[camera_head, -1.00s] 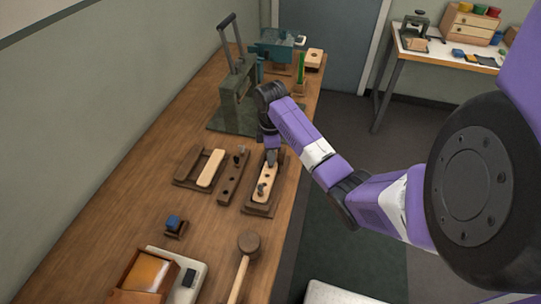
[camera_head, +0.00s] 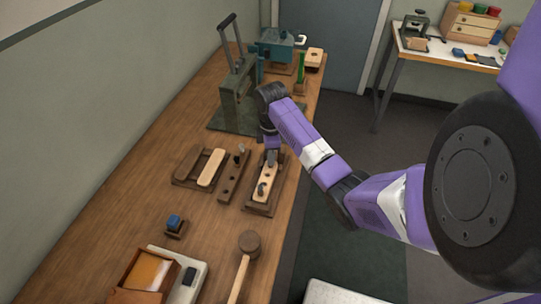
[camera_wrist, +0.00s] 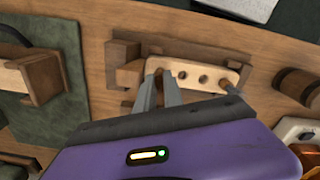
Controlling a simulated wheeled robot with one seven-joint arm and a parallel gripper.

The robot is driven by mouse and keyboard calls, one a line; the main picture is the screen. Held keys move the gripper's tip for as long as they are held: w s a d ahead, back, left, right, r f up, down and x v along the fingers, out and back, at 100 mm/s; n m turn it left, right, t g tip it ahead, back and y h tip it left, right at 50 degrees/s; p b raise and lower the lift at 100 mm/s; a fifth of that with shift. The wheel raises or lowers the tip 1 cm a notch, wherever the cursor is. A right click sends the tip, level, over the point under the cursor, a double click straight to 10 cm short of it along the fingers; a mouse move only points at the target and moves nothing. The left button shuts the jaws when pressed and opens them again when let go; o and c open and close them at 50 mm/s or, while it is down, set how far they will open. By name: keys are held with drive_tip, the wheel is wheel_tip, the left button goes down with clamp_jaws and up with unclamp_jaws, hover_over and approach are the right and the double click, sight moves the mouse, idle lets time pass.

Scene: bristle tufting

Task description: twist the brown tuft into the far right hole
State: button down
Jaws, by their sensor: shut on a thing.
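A pale wooden brush block (camera_head: 266,183) with a row of holes lies in a dark brown holder (camera_head: 258,209) near the table's right edge. It also shows in the wrist view (camera_wrist: 196,77), with several open holes. A dark tuft (camera_head: 261,188) stands in the block's near part; in the wrist view it is at the right end (camera_wrist: 228,88). My gripper (camera_head: 271,158) is over the block's far end. In the wrist view its fingertips (camera_wrist: 160,76) are close together at the block's left end, shut on the brown tuft, which is mostly hidden between them.
A dark rack (camera_head: 231,180) with small tufts stands left of the block. Further left is a tray with a brown and a pale block (camera_head: 210,168). A green press (camera_head: 238,92) stands behind; a mallet (camera_head: 249,244) lies in front.

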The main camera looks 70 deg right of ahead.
idle(0.5)
drive_tip(key=n+p, duration=0.1)
drive_tip(key=n, duration=0.4)
drive_tip(key=shift+n+p, duration=0.3)
drive_tip(key=shift+p, duration=0.05)
idle(0.5)
drive_tip(key=shift+f, duration=0.25)
idle(0.8)
idle(0.4)
drive_tip(key=c, duration=1.1)
unclamp_jaws()
drive_tip(key=shift+o, duration=0.2)
